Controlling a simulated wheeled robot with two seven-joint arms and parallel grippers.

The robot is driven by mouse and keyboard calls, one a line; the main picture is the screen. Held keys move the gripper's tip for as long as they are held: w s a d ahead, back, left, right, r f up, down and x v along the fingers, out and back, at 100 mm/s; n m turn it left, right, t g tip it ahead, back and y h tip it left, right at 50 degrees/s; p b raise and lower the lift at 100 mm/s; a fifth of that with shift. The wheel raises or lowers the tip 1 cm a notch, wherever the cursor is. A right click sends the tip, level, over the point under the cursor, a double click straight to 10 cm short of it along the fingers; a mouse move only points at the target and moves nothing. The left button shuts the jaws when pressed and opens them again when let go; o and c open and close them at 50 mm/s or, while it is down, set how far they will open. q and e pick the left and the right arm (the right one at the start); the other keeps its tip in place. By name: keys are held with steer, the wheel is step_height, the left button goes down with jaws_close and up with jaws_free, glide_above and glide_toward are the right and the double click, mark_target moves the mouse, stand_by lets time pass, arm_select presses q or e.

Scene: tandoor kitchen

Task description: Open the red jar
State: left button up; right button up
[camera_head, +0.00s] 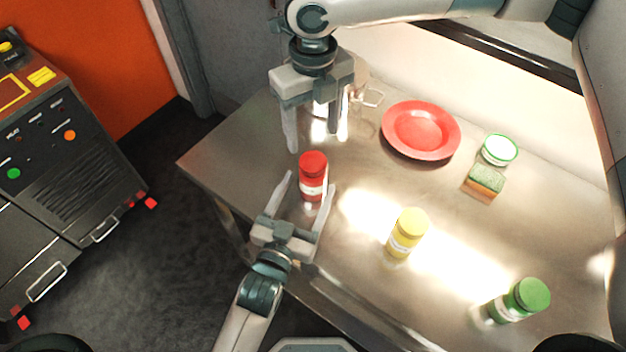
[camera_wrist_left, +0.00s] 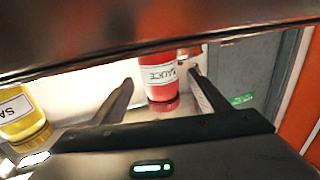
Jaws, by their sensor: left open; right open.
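The red jar (camera_head: 312,170) stands upright on the metal table, with a red lid and a white label. In the left wrist view the red jar (camera_wrist_left: 158,66) shows between the two fingers, its label reading SAUCE. My left gripper (camera_head: 310,180) is open, with one finger on each side of the jar; I cannot tell whether either finger touches it. My right gripper (camera_head: 318,145) is open above the jar, fingers pointing down, and holds nothing. The lid is on the jar.
A red plate (camera_head: 421,130), a green-topped sponge (camera_head: 484,181) and a round white-and-green container (camera_head: 499,150) lie to the right. A yellow jar (camera_head: 407,233) and a green jar (camera_head: 519,300) stand nearer.

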mark_target(308, 187)
arm_select(q)
steer(key=shift+x, duration=2.05)
jaws_close()
